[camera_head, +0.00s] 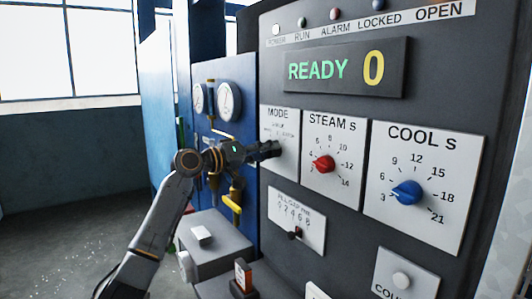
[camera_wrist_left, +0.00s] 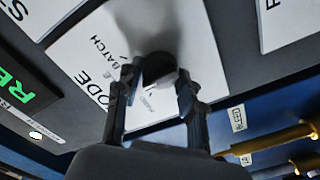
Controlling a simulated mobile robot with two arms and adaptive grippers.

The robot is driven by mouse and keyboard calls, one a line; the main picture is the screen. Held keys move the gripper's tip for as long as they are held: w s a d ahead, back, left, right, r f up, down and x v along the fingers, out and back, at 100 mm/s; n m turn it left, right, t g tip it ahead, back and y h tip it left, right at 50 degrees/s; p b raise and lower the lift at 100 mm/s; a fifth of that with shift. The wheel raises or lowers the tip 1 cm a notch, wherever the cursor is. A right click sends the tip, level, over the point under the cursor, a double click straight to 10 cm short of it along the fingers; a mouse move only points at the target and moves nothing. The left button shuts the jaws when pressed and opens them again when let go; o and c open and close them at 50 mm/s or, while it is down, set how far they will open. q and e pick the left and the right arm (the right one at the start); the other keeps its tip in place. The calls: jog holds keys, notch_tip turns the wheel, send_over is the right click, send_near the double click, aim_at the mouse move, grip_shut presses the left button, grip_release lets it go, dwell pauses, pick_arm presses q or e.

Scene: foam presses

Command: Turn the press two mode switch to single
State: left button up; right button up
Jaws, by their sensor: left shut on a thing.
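The mode switch plate (camera_head: 279,118) is a white panel labelled MODE, on the left of the dark press front. My left gripper (camera_head: 268,150) reaches it from the left and covers its knob in the head view. In the left wrist view, the dark round mode knob (camera_wrist_left: 158,66) sits between the two fingers of my left gripper (camera_wrist_left: 157,82), which is shut on it. The plate (camera_wrist_left: 95,52) shows BATCH and part of MODE there. The knob's pointer and set position cannot be made out. My right gripper is not in view.
Right of the mode plate are a red STEAM S knob (camera_head: 324,163) and a blue COOL S knob (camera_head: 407,192). The display (camera_head: 345,69) reads READY 0. A fill gap slider plate (camera_head: 297,220) is below. Gauges (camera_head: 229,101) and yellow-handled valves (camera_head: 232,204) stand close on the left.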

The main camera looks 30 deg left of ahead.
pick_arm(q)
jog(key=shift+f, duration=0.1)
jog(key=o, duration=1.2)
jog(key=v, duration=1.2)
